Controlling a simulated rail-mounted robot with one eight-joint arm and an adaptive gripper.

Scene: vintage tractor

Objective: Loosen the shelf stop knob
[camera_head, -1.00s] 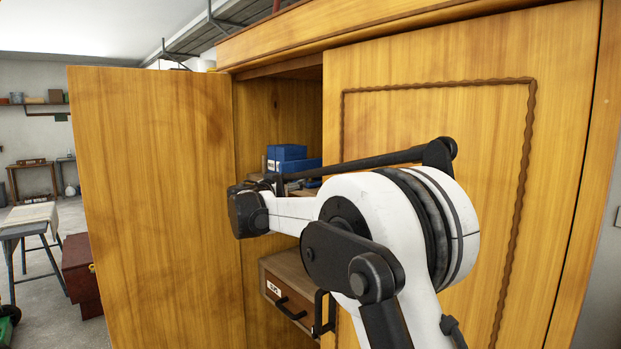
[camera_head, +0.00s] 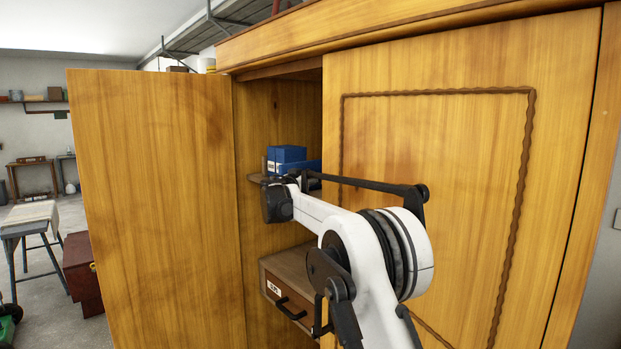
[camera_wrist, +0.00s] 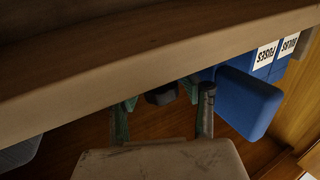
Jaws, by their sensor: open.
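A small dark knob (camera_wrist: 162,95) shows just below the wooden shelf edge (camera_wrist: 150,65) in the wrist view, partly hidden by the shelf. I take it for the shelf stop knob. My gripper (camera_wrist: 158,108) is open. Its greenish fingers stand to the left and right of the knob; I cannot tell whether they touch it. In the head view, my wrist reaches into the cabinet opening at the height of the upper shelf (camera_head: 258,179), and the fingers and knob are hidden there.
The open left door (camera_head: 150,200) and closed right door (camera_head: 450,180) flank the opening. A drawer unit (camera_head: 290,285) sits below.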

